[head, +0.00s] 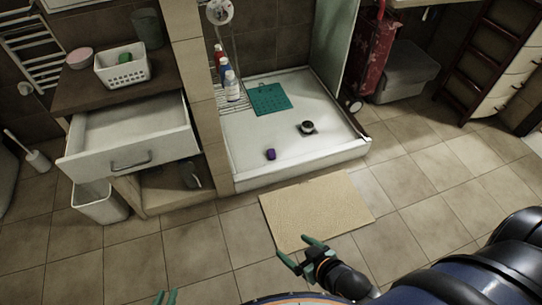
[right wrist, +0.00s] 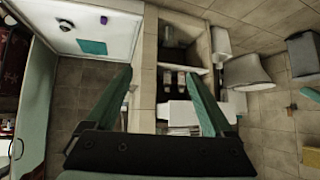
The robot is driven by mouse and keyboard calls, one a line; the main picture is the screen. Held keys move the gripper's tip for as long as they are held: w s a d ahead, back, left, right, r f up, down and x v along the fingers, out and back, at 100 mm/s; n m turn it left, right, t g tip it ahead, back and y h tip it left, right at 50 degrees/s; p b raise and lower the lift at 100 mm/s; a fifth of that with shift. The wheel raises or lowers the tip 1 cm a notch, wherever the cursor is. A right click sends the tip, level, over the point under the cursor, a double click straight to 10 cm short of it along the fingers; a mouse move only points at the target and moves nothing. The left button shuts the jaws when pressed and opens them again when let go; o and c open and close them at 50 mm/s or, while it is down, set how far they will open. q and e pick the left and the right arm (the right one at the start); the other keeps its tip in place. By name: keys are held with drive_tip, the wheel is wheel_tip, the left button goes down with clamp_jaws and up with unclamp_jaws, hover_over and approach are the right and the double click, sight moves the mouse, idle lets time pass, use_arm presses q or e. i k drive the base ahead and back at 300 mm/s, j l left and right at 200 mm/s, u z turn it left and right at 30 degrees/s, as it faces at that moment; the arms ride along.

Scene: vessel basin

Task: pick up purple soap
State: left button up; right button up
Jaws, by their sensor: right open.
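The purple soap (head: 270,154) is a small block lying on the white shower tray (head: 310,168), near its front edge. It also shows small in the right wrist view (right wrist: 104,20), at the upper left. My right gripper (head: 291,246) is open and empty, over the front of the beige bath mat (head: 315,208), well short of the soap. Its two green fingers stand wide apart in the right wrist view (right wrist: 158,72). Only the green fingertips of my left gripper (head: 166,297) show at the bottom edge of the head view; its state is unclear.
A teal mat (head: 268,99), a dark round object (head: 307,127) and several bottles (head: 231,84) are in the shower. A partition wall (head: 198,90) bounds it on the left, beside an open drawer (head: 125,150). The tiled floor before the tray is clear except the bath mat.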

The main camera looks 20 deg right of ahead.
sight(271, 151)
drive_tip(key=l+u, duration=0.15)
drive_tip(key=u, duration=0.3)
drive_tip(key=i+l+u, duration=0.1)
drive_tip(key=u, duration=0.35)
drive_tip(key=l+u, duration=0.45)
drive_tip(key=l, duration=0.55)
drive_tip(key=l+u, duration=0.1)
drive_tip(key=l, duration=0.35)
drive_tip(key=k+l+u, duration=0.1)
drive_tip(key=l, duration=0.35)
